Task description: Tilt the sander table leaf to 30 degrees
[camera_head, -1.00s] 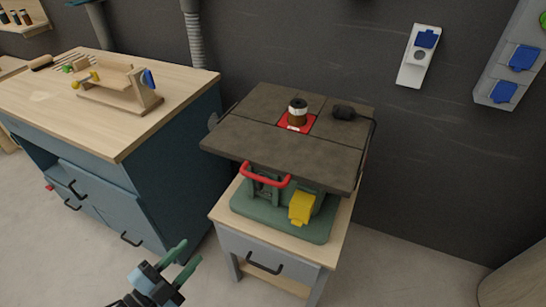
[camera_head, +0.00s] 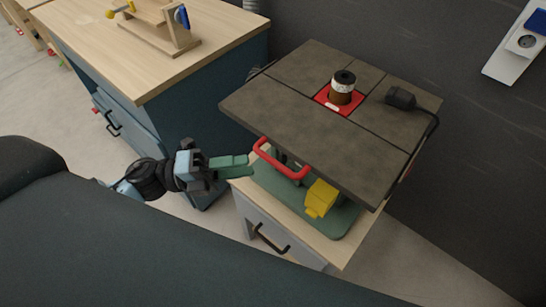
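The sander table leaf (camera_head: 300,107) is a dark grey slab on a green base (camera_head: 344,216). It looks flat, in line with the rest of the tabletop. A sanding drum (camera_head: 342,88) stands in a red insert in its middle. A red handle (camera_head: 283,163) curves out below the front edge. My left gripper (camera_head: 250,166) is just left of the red handle, its green fingers pointing at it. The fingers overlap in this view, so I cannot tell whether they are open. I see no contact with the handle. My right gripper is not in view.
A yellow switch box (camera_head: 320,198) sits on the base, right of the handle. The sander stands on a small cabinet (camera_head: 262,230). A wooden workbench (camera_head: 110,62) with a wooden jig stands at the left. A black corded plug (camera_head: 400,97) lies on the tabletop.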

